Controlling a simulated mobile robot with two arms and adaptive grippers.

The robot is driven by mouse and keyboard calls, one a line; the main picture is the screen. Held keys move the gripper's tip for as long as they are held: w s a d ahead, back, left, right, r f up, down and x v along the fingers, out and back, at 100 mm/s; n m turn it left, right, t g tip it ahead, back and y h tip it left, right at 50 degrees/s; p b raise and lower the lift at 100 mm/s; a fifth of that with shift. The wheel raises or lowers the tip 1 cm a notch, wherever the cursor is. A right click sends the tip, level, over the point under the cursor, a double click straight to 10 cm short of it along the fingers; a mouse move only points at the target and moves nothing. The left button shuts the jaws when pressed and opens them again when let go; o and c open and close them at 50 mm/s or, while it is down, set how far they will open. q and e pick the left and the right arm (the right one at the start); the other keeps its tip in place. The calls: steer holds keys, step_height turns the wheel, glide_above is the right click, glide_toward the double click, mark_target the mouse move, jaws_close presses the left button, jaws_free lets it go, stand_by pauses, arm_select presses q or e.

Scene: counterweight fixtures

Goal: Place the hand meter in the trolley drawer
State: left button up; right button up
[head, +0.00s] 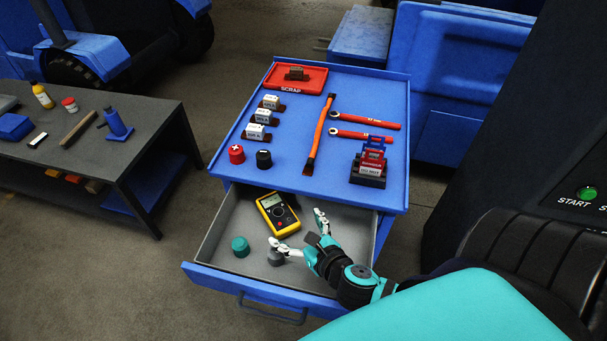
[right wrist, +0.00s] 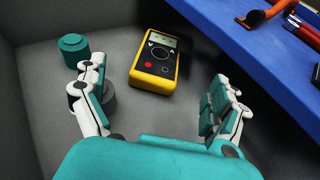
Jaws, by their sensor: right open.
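The yellow and black hand meter (head: 278,213) lies face up inside the open trolley drawer (head: 213,233), near its back wall. In the right wrist view the meter (right wrist: 155,62) lies beyond and between my fingers, apart from them. My right gripper (head: 297,231) is open and empty, low over the drawer on the meter's near right side; its fingers (right wrist: 158,98) are spread wide in the right wrist view. My left gripper is not in view.
A teal cap (head: 240,246) and a grey cap (head: 275,258) sit in the drawer, the grey one by my finger. The blue trolley top (head: 285,135) above holds a red scrap tray (head: 297,78), wrenches and small blocks. A dark bench (head: 100,120) stands left.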

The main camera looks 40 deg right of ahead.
steer(key=shift+v, duration=1.5)
